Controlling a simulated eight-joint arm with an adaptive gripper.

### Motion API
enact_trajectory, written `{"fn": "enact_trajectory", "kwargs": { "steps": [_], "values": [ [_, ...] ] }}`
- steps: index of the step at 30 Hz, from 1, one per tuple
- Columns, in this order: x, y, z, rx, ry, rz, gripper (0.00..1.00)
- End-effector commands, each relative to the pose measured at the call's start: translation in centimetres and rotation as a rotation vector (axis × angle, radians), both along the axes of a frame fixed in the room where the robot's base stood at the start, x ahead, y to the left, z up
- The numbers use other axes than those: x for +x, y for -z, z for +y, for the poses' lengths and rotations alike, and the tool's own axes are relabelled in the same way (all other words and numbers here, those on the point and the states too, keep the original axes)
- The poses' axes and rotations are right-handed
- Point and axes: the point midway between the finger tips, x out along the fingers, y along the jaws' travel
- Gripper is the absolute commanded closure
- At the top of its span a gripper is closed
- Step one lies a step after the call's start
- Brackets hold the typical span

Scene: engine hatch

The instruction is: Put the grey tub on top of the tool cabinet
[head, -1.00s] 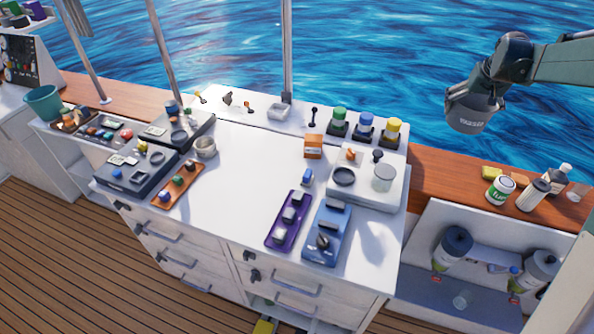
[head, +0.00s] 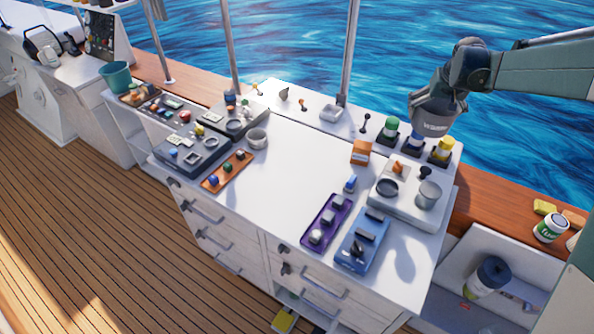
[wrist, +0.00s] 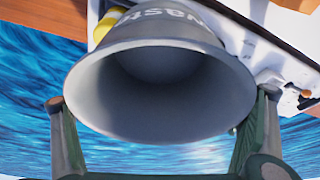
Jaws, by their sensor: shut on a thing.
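The grey tub (head: 434,116) has white lettering on its side and hangs in my gripper (head: 456,96). In the wrist view my gripper's fingers (wrist: 160,108) close on both sides of the tub (wrist: 150,95), whose open mouth faces the camera. The tool cabinet (head: 290,185) is white with drawers in front; the middle of its top is bare.
Control boxes with knobs line the cabinet's left side. A purple strip (head: 325,222), a blue box (head: 362,240), an orange box (head: 361,152) and a white panel with a grey cup (head: 428,195) crowd its right.

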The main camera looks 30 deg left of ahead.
Motion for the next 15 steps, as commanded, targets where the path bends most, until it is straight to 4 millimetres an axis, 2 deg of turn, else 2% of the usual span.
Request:
{"fn": "enact_trajectory", "kwargs": {
  "steps": [1,3,15],
  "values": [
    [-0.6,-0.2,1.9,0.0,-0.017,0.0,0.31],
    [-1.4,-0.2,4.1,0.0,-0.038,0.0,0.31],
    [-7.0,-0.2,16.3,-0.001,-0.154,0.0,0.31]
  ]
}}
